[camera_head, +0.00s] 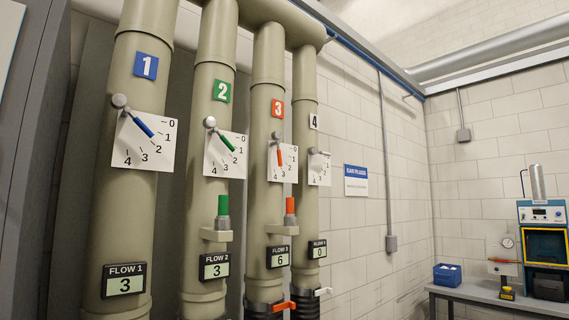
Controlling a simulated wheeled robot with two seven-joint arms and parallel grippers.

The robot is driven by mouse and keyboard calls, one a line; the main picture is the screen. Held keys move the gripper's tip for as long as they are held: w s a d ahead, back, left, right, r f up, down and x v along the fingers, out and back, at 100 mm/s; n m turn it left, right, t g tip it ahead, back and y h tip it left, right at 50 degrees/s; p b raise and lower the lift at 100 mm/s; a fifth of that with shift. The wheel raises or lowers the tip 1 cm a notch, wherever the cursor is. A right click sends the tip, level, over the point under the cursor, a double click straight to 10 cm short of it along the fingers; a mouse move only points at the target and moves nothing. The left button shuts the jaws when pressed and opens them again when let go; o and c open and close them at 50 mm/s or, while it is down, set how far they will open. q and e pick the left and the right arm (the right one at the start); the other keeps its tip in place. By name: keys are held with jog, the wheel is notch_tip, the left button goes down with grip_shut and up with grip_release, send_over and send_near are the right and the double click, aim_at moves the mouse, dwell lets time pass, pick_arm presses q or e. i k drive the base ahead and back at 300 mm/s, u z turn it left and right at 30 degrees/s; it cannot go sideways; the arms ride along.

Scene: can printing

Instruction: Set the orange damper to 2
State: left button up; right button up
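The orange damper (279,155) is a small lever on a white dial plate (289,165) marked 0 to 4, on the third pipe (268,100) below an orange tag (278,109) reading 3. Its orange lever points steeply down, roughly at the 3 mark. The display (278,257) lower on this pipe reads 6. An orange-topped fitting (290,206) sits on a bracket beside the pipe, and an orange handle (280,306) is at its foot. Neither gripper is in view.
Pipes with blue (142,125), green (225,142) and white (318,153) levers stand beside it; their displays read 3, 3 and 0. A bench (480,296) with a blue bin (447,275) and equipment (543,245) stands at the right. A grey cabinet edges the left.

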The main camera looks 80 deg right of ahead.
aim_at(276, 135)
jog(key=u, duration=0.05)
jog(key=k, duration=0.95)
jog(key=z, duration=0.1)
